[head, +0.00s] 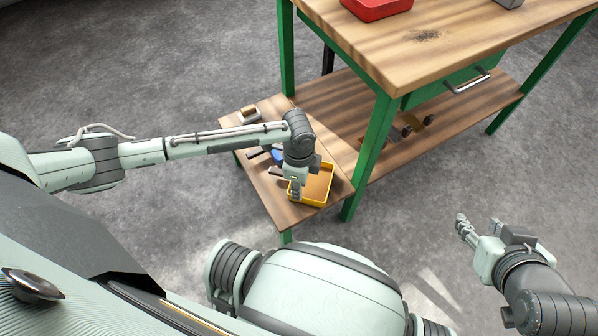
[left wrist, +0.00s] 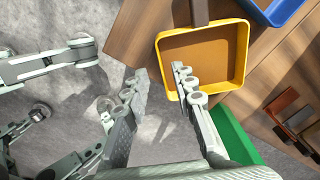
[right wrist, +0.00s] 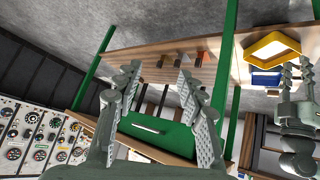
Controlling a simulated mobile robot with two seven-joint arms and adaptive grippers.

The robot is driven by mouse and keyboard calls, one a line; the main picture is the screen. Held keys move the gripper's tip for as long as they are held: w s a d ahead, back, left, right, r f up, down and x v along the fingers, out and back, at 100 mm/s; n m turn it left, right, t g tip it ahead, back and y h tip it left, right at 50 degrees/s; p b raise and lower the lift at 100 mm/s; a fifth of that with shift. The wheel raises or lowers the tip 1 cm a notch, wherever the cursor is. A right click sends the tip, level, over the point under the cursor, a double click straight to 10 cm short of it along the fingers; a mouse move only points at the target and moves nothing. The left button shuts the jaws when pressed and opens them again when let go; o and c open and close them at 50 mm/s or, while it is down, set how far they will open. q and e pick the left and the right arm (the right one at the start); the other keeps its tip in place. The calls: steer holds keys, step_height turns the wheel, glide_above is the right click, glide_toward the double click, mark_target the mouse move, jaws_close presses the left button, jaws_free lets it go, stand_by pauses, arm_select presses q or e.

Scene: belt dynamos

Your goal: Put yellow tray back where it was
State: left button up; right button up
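The yellow tray (head: 328,194), with a brown inside, sits at the near corner of the low wooden side shelf (head: 275,208). It also shows in the left wrist view (left wrist: 243,55) and at the upper right of the right wrist view (right wrist: 291,41). My left gripper (head: 296,190) is open at the tray's left side. In the left wrist view its fingers (left wrist: 158,72) appear on either side of the tray's wall, one over the inside and one outside; contact cannot be told. My right gripper (head: 468,232) is open and empty over the floor, also in the right wrist view (right wrist: 157,75).
A blue tray (left wrist: 279,10) lies beside the yellow one on the shelf, partly hidden by my left arm. The green-legged workbench (head: 455,50) stands right behind, with a red tray (head: 377,9) on top.

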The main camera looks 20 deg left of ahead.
arm_select(q)
steer(key=s+d+r+n+t+h+p, duration=0.1)
steer(key=s+d+r+n+t, duration=0.15)
steer(key=r, duration=0.35)
steer(key=s+d+r+n+t+h, duration=0.1)
steer(key=s+d+r+n+h, duration=0.1)
steer(key=d+r+n, duration=0.3)
steer(key=s+a+r+n+t+y, duration=0.1)
steer(key=s+a+r+n+y, duration=0.1)
steer(key=a, duration=0.6)
steer(key=s+a+r+n+t+y, duration=0.1)
steer(key=s+a+r+n, duration=0.3)
steer(key=a, duration=0.5)
steer(key=shift+n+y, duration=0.65)
steer(key=shift+y, duration=0.05)
arm_select(e)
steer(key=s+d+f+g+h, duration=0.1)
steer(key=s+d+f+g, duration=0.1)
steer(key=s+d+g, duration=0.1)
steer(key=shift+s+d+f+m+h, duration=0.35)
steer(key=shift+s+d, duration=0.4)
steer(key=shift+s, duration=0.45)
arm_select(q)
steer(key=shift+s+a, duration=0.1)
steer(key=shift+a, duration=0.1)
arm_select(e)
steer(key=shift+a, duration=0.1)
